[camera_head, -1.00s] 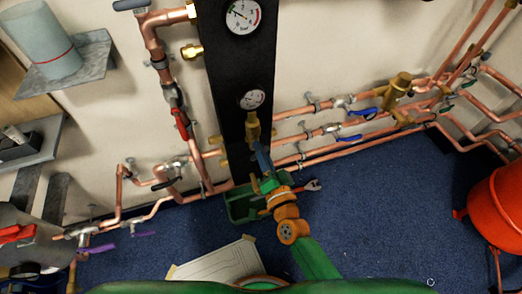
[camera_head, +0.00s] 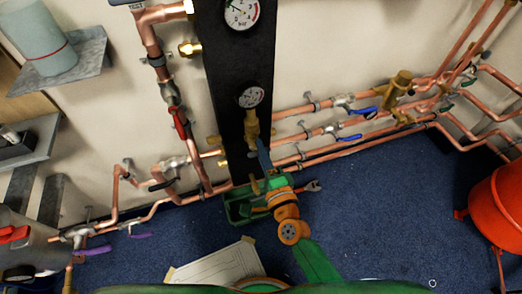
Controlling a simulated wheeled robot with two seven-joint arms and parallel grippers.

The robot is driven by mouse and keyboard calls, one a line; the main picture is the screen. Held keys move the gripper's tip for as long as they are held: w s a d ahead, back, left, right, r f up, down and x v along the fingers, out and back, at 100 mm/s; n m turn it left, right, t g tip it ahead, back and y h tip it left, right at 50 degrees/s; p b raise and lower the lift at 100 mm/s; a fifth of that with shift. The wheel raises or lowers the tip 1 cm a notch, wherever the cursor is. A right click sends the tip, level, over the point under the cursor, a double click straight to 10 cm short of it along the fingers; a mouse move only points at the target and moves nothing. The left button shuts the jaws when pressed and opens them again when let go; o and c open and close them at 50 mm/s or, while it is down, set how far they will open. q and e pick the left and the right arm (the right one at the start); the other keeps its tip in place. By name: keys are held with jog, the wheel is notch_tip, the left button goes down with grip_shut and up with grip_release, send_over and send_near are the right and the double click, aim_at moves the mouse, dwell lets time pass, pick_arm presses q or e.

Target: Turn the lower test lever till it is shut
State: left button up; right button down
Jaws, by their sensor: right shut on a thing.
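The lower test lever (camera_head: 263,152) shows as a narrow blue-grey bar below a brass valve (camera_head: 251,126), under the lower gauge (camera_head: 252,96) on the black panel. It slants down and right towards my right gripper (camera_head: 268,177). The green and orange right gripper is shut on its lower end, as far as I can tell. The fingertips are small and partly hidden by the wrist, so the exact contact is unclear. My left gripper is out of view.
A green toolbox (camera_head: 238,207) sits on the blue floor close to my right wrist. Copper pipes (camera_head: 300,158) run along the wall on both sides. A paper sheet (camera_head: 215,268) lies on the floor.

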jog(key=shift+f, duration=0.15)
dwell(0.3)
jog(key=c, duration=0.8)
grip_release()
jog(key=shift+c, duration=0.2)
jog(key=v, duration=0.7)
